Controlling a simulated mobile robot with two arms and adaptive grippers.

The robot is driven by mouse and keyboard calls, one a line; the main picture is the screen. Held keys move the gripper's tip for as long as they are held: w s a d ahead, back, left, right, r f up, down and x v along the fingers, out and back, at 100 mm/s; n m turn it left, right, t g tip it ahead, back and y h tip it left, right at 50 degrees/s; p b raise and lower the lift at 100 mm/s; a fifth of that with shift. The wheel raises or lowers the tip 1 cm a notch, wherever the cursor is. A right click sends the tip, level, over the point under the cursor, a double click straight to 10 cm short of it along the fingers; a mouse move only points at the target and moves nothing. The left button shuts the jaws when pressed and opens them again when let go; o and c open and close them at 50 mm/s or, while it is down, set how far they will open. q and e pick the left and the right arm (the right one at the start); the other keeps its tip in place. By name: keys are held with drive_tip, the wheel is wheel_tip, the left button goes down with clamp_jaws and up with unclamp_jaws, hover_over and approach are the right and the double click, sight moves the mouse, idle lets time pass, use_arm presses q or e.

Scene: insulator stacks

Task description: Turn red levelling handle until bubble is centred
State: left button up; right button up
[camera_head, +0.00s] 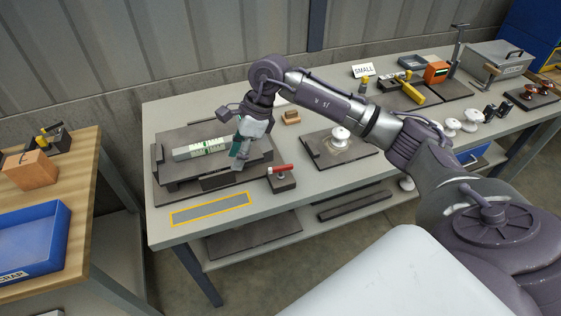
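The red levelling handle (281,168) sits on a small dark block (282,184) at the front of the grey bench, just right of the dark levelling plate (180,176). A long level (187,155) with pale green vials lies on this plate. The bubble is too small to make out. My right gripper (238,162) points down over the plate's right part, at the level's right end. It is left of the red handle and apart from it. Its fingers are seen from the side, so their opening is unclear. My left gripper is out of view.
A white insulator (340,135) stands on a dark mat to the right. A yellow-edged grey strip (210,209) lies along the bench's front. Further right are a SMALL sign (363,70), an orange device (436,72) and a metal box (497,62). A blue scrap bin (35,240) is at left.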

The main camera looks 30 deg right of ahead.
sight(281, 166)
drive_tip(key=d+r+h, duration=0.3)
drive_tip(key=d+h, duration=0.2)
drive_tip(key=d, duration=0.7)
drive_tip(key=shift+g, duration=0.3)
drive_tip(key=f+p, duration=0.2)
drive_tip(key=f, duration=0.4)
drive_tip(key=f+p, duration=0.2)
drive_tip(key=f, duration=0.5)
drive_tip(key=shift+s+f, duration=0.2)
drive_tip(key=shift+f, duration=0.1)
clamp_jaws()
